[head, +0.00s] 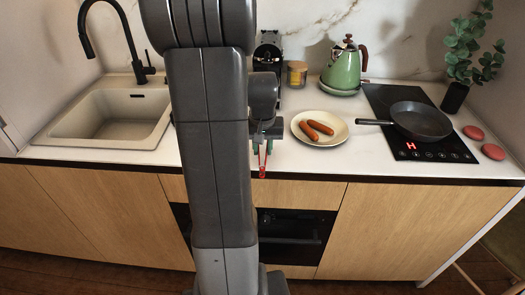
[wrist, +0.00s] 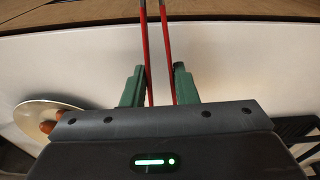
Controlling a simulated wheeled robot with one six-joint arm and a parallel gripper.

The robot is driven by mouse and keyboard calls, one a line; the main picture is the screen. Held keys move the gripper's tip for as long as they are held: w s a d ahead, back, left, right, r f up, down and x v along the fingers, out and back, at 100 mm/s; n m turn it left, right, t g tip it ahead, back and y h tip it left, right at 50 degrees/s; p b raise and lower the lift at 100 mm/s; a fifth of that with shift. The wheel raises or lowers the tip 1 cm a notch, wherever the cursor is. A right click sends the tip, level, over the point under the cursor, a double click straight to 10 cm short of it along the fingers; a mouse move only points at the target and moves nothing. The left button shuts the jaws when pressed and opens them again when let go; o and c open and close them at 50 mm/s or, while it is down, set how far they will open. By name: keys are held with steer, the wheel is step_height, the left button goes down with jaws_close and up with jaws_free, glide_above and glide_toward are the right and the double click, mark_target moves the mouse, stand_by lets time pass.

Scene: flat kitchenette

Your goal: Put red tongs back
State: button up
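The red tongs (head: 262,160) are at my gripper (head: 262,148), near the front edge of the counter in the head view. In the wrist view the two long red arms of the tongs (wrist: 167,50) run between the green fingers of my gripper (wrist: 160,85) and out past the counter's edge. One finger lies close against each outer side, and the gripper looks shut on the tongs. The rear part of the tongs is hidden behind the gripper body.
A plate (head: 335,135) with two sausages is right of my gripper. Further right are a black pan (head: 422,120) on the hob (head: 388,97) and two red discs (head: 493,151). A green kettle (head: 342,70) and a jar (head: 297,74) stand behind. The sink (head: 60,125) is left.

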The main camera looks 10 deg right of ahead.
steer(key=shift+f, duration=0.9)
steer(key=shift+f, duration=0.2)
steer(key=o, duration=0.6)
steer(key=shift+c, duration=0.2)
steer(key=shift+r, duration=0.1)
step_height(320, 180, up, 12)
steer(key=s, duration=0.1)
steer(key=shift+s+a, duration=0.2)
